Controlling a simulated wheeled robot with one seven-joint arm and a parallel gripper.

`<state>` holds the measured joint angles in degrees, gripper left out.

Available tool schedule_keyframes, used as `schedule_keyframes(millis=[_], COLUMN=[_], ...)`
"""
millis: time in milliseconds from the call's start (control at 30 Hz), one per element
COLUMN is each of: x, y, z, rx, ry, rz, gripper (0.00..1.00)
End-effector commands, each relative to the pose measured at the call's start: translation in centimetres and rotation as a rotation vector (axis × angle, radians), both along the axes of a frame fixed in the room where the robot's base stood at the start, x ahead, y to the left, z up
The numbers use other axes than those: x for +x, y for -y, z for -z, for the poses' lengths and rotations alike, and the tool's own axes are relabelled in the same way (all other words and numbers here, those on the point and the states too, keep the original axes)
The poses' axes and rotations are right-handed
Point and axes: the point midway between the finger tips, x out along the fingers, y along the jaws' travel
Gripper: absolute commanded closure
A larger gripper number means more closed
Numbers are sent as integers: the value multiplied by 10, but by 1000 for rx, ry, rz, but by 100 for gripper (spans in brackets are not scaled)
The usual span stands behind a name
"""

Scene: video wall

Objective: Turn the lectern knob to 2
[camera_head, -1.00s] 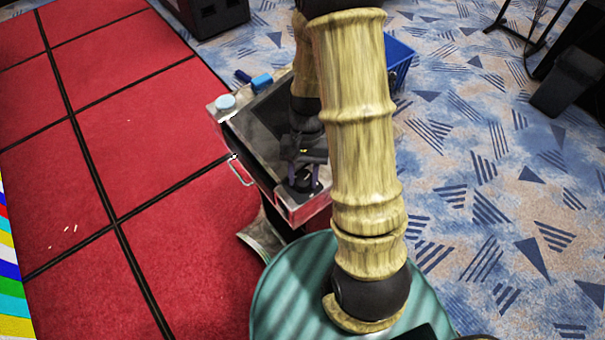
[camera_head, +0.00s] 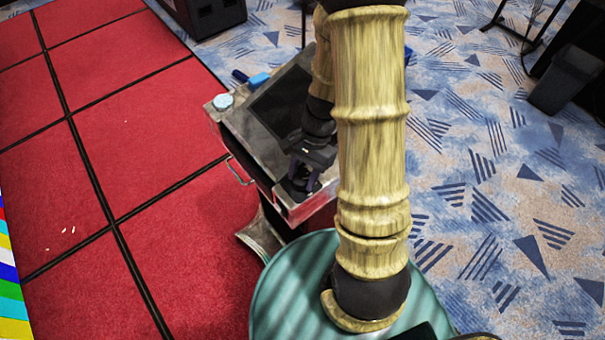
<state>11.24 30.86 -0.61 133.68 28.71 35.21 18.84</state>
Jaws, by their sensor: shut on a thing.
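The lectern (camera_head: 237,127) is a metal-edged box with a sloped top and a dark screen (camera_head: 277,105). My gripper (camera_head: 300,180) points down at the near corner of its top. Its fingers are shut around the dark knob (camera_head: 297,190) there. The gripper and the shadow hide most of the knob, so its pointer and any numbers cannot be read. My arm covers the right side of the lectern.
Red floor panels (camera_head: 150,130) lie left; patterned carpet (camera_head: 480,190) lies right.

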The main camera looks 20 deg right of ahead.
Motion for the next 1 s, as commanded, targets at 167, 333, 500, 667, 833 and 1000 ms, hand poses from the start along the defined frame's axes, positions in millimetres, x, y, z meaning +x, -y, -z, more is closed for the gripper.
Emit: schedule_keyframes(millis=[167, 333, 500, 667, 833, 1000], x=[2, 2, 1, 1, 5, 12], y=[1, 1, 0, 1, 5, 15], z=[-1, -1, -1, -2, -15, -43], rx=[-2, -2, 0, 0, -1, -1], ry=[6, 5, 3, 3, 6, 9], rz=[1, 0, 0, 0, 0, 0], gripper=[83, 38, 38, 38, 38, 38])
